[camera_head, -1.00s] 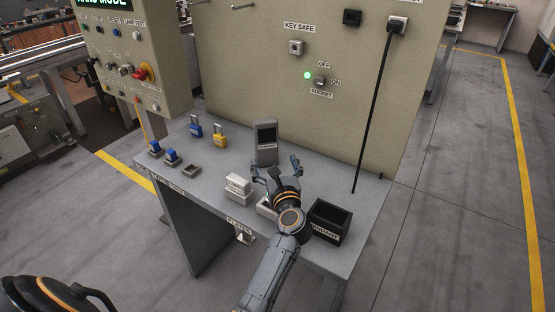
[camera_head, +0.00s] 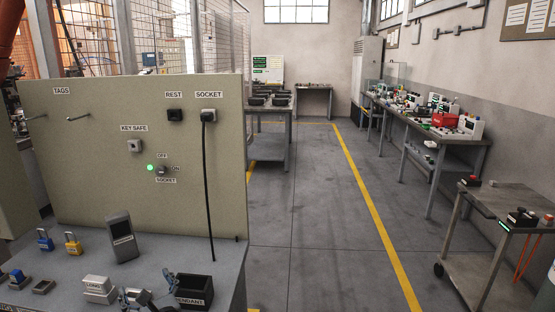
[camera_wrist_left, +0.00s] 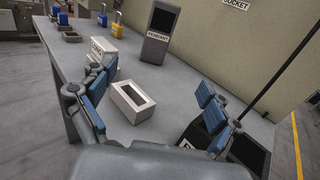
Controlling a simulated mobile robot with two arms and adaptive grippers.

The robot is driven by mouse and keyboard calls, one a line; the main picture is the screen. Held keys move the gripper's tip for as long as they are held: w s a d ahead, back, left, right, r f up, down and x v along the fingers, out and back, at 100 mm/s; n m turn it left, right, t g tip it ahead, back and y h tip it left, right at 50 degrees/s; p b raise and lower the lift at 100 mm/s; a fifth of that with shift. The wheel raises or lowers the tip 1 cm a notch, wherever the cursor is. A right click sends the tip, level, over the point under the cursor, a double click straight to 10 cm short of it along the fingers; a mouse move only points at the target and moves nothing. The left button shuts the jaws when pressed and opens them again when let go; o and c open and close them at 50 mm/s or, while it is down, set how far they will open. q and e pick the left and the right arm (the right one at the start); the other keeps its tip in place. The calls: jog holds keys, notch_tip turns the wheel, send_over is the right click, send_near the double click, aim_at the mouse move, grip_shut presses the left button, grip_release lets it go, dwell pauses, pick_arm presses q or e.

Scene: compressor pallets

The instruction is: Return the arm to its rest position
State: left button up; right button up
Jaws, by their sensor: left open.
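My left gripper (camera_head: 150,291) is at the bottom edge of the head view, over the front of the grey bench. It is open; in the left wrist view its two blue-padded fingers (camera_wrist_left: 152,100) stand wide apart with nothing held between them. A white open-topped holder (camera_wrist_left: 133,101) sits on the bench beyond and between the fingers. Most of my left arm is cut off below the head view. My right gripper is in neither current view.
A black PENDANT bin (camera_head: 194,291) stands just right of my left gripper. A grey upright device (camera_head: 121,239), a white labelled block (camera_head: 98,289), and blue (camera_head: 44,239) and yellow (camera_head: 72,243) padlocks are on the bench. A black cable (camera_head: 208,185) hangs down the panel.

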pick_arm(q)
jog(key=s+d+r+m+t+h, duration=0.2)
jog(key=d+r+m+t+h, duration=0.3)
jog(key=m, duration=0.6)
jog(key=s+d+m+t+h, duration=0.2)
jog(key=d+m+h, duration=0.55)
jog(key=m, duration=0.25)
jog(key=s+d+f+m+g+h, duration=0.6)
jog(key=s+d+f+m+g, duration=0.45)
jog(key=m, duration=0.65)
jog(key=s+a+f+m+g+y, duration=0.2)
jog(key=s+a+f+m, duration=0.15)
jog(key=s, duration=0.35)
jog(key=s+a+f+m+g+y, duration=0.2)
jog(key=s+a+f+g, duration=0.15)
jog(key=s, duration=0.35)
jog(key=s+a+f+m+g+y, duration=0.1)
jog(key=s+a+f+m+y, duration=0.25)
jog(key=s, duration=0.45)
notch_tip(320, 180, down, 27)
jog(key=s+g, duration=0.2)
jog(key=s+a+f, duration=0.3)
jog(key=s+f, duration=1.1)
jog(key=s, duration=0.1)
jog(key=shift+s+a+f+n+g+h, duration=0.3)
jog(key=shift+s+a+f+g, duration=0.05)
jog(key=shift+f+g, duration=0.05)
pick_arm(e)
jog(key=shift+w+a, duration=0.55)
jog(key=shift+w, duration=0.05)
